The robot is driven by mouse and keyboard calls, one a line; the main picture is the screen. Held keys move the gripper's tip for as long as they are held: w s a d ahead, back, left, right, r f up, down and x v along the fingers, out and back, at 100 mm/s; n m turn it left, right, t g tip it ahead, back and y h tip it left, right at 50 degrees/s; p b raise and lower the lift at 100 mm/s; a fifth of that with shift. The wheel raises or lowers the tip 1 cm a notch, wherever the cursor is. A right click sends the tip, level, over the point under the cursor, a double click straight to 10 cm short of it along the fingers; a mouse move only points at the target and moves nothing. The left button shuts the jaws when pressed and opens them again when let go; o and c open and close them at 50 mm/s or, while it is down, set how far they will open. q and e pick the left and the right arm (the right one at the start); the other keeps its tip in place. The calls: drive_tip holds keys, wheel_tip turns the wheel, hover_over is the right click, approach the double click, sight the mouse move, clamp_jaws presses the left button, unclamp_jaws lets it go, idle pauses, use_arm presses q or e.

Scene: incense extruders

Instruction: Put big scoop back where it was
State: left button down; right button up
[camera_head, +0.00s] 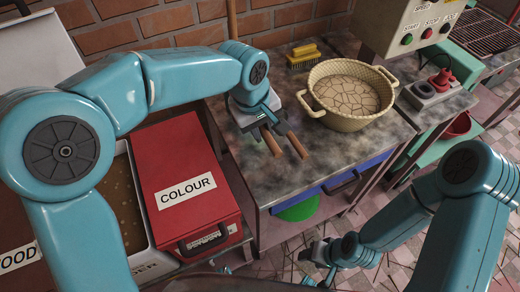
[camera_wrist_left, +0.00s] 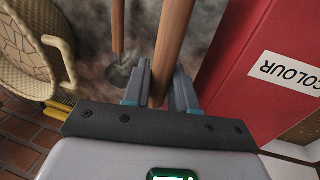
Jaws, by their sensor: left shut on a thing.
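My left gripper (camera_head: 268,122) is over the stone-topped table, shut on a wooden handle (camera_wrist_left: 173,40); I take this to be the big scoop's. The handle also shows in the head view (camera_head: 271,143); its scoop end is hidden by the gripper. A second wooden handle (camera_head: 297,146) lies just right of it in the head view. In the left wrist view this second handle (camera_wrist_left: 118,28) runs to a grey metal scoop (camera_wrist_left: 118,75) on the table. My right gripper (camera_head: 320,252) is low at the front, away from the scoops; its jaws are unclear.
A wicker basket (camera_head: 345,121) with cracked brown contents stands right of the scoops. A yellow brush (camera_head: 303,57) lies behind. The red COLOUR box (camera_head: 170,150) stands left of the table (camera_head: 258,185). A control box (camera_head: 408,25) and a red-handled device (camera_head: 440,82) are at right.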

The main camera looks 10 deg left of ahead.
use_arm(q)
drive_tip(key=x, duration=0.3)
drive_tip(key=s+a+x, duration=0.1)
drive_tip(key=x, duration=0.5)
drive_tip(key=shift+s+a+f, duration=0.1)
drive_tip(key=shift+a+f, duration=0.1)
drive_tip(key=shift+f, duration=0.25)
drive_tip(key=c, duration=0.9)
unclamp_jaws()
drive_tip(key=shift+f, duration=0.1)
drive_tip(key=v, duration=1.2)
drive_tip(key=shift+s, duration=0.15)
